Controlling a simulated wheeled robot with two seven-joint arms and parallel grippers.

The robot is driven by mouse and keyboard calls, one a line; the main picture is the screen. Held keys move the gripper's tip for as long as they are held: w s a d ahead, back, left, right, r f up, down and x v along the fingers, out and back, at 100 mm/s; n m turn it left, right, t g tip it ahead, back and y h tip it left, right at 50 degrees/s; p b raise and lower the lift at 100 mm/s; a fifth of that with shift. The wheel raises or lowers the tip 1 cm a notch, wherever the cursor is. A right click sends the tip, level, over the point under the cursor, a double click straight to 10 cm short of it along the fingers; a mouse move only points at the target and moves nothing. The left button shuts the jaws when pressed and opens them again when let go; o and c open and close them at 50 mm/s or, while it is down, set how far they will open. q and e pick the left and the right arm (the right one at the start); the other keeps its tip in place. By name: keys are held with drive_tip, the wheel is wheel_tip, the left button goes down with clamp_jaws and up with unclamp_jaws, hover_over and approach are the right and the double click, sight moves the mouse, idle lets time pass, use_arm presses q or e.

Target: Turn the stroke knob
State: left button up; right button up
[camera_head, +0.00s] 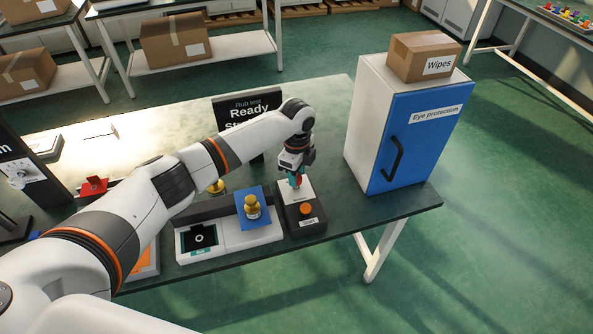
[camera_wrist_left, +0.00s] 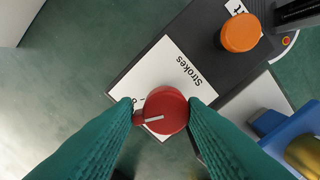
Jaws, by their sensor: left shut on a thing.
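The stroke knob (camera_wrist_left: 166,110) is a round red knob with a white pointer line, on a white plate (camera_wrist_left: 164,73) marked "Strokes". My left gripper (camera_wrist_left: 164,116) has its green fingers on either side of the knob and is shut on it. In the head view the left gripper (camera_head: 296,180) points down at the plate at the back of the dark control box (camera_head: 305,222), and hides most of the knob. An orange button (camera_head: 306,209) sits at the front of the box; it also shows in the left wrist view (camera_wrist_left: 240,32). My right gripper is not in view.
A white device (camera_head: 229,238) with a blue block (camera_head: 243,220) and a brass weight (camera_head: 252,207) stands left of the control box. A blue-doored cabinet (camera_head: 419,135) stands to the right.

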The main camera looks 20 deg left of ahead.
use_arm(q)
drive_tip(key=shift+s+d+f, duration=0.1)
idle(0.5)
drive_tip(key=o, duration=1)
drive_tip(key=shift+c, duration=0.2)
wheel_tip(320, 180, up, 12)
drive_tip(key=b, duration=0.1)
